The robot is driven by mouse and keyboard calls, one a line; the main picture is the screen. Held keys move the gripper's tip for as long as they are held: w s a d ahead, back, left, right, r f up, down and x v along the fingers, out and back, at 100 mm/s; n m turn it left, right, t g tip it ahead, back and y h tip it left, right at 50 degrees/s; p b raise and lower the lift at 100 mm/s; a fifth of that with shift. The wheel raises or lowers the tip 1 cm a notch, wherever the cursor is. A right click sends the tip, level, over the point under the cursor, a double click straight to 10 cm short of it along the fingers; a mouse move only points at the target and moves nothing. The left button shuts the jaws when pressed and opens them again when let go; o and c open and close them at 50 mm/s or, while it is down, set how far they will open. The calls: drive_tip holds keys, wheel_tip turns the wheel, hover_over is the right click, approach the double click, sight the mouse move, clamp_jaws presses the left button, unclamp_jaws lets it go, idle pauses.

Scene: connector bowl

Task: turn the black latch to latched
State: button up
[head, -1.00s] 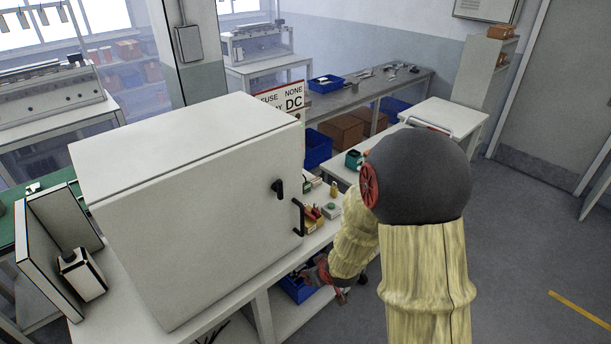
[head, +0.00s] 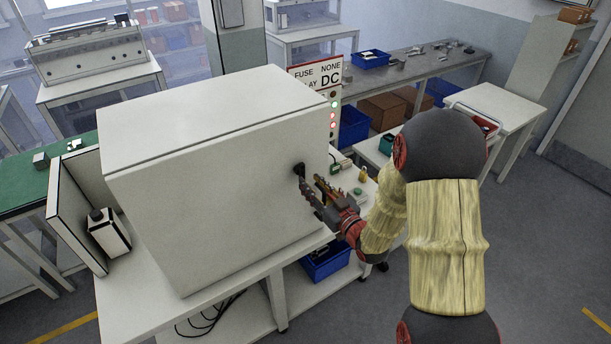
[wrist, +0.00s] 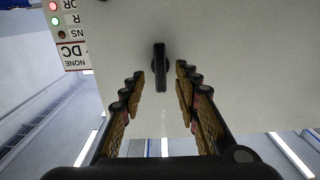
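The black latch (head: 298,168) is on the front door of the white cabinet (head: 215,200), near the door's right edge. In the wrist view the latch (wrist: 160,66) is a short dark bar, upright in the picture. My gripper (head: 310,183) is in front of the door at the latch, and partly hides it in the head view. In the wrist view my gripper (wrist: 160,76) is open, one finger on each side of the latch with clear gaps. No contact with the latch shows. The door looks closed.
A sign panel (head: 317,76) with lit indicators stands behind the cabinet. A blue bin (head: 326,262) sits below the bench. Small items lie on the bench to the right. Open floor lies at the right.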

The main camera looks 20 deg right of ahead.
sight(303, 175)
drive_tip(key=shift+x, duration=2.3)
drive_tip(key=shift+s, duration=0.1)
drive_tip(key=c, duration=0.8)
clamp_jaws()
